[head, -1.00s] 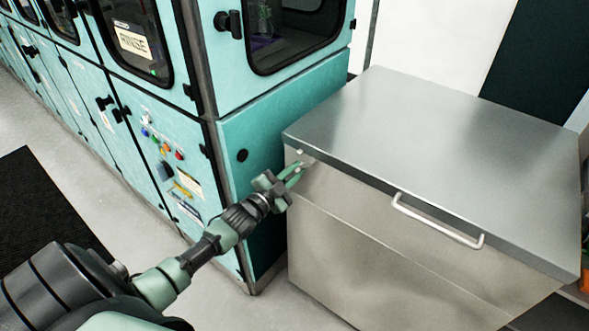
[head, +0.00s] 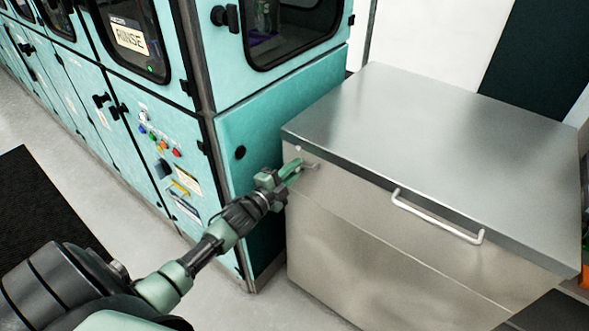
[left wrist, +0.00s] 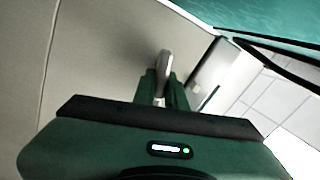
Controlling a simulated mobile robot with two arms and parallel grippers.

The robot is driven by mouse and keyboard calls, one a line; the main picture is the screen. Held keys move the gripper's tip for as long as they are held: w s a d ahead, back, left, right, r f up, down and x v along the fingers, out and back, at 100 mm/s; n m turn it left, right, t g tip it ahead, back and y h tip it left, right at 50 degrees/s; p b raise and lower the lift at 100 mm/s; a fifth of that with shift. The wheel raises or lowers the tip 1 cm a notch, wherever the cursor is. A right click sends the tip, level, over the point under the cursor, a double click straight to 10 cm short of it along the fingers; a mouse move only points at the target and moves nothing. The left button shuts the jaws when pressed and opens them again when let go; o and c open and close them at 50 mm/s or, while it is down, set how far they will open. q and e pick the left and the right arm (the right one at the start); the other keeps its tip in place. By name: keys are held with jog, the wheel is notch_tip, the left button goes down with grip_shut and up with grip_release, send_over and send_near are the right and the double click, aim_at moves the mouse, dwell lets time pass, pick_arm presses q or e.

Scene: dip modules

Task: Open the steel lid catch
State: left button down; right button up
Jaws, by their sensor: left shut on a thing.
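A steel chest with a flat lid (head: 440,130) stands at the right in the head view, its lid down. The small steel catch (head: 309,165) is on the upper left of its front face, just below the lid edge. My left gripper (head: 294,168) is at the catch, its green fingers shut on it. In the left wrist view the catch (left wrist: 164,65) rises as a pale metal piece between the fingers (left wrist: 166,90). The fingers hide part of the catch. My right gripper is not in view.
A bar handle (head: 438,217) sticks out from the chest front, right of the catch. A teal machine with a RINSE label (head: 130,38) stands close on the left of the chest. A dark mat (head: 45,235) lies on the pale floor at the left.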

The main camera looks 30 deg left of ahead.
pick_arm(q)
jog(key=c, duration=1.4)
grip_release()
jog(key=shift+c, duration=0.2)
jog(key=s+b, duration=0.1)
jog(key=s, duration=0.7)
jog(key=shift+a, duration=0.25)
jog(key=shift+w, duration=0.1)
